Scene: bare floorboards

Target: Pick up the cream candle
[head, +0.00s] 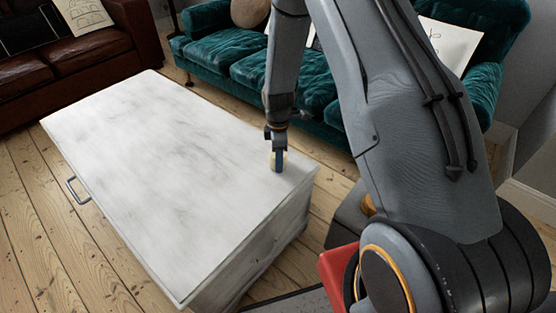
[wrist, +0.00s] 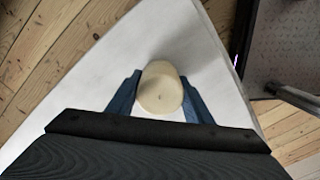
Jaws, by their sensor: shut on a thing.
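The cream candle (wrist: 160,88) is a short, round, pale cylinder seen from above in the wrist view. It sits between the two blue fingers of my gripper (wrist: 160,98), which is shut on it. In the head view my gripper (head: 278,160) points down at the table's right end, and a sliver of the candle (head: 271,161) shows beside the finger. The candle is at or just above the white tabletop (head: 160,130); I cannot tell whether it touches.
The white wooden table has a metal handle (head: 77,190) on its side. A teal sofa (head: 245,70) stands behind it and a brown leather sofa (head: 80,62) at the back left. The rest of the tabletop is bare. Floorboards (head: 45,245) show at the left.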

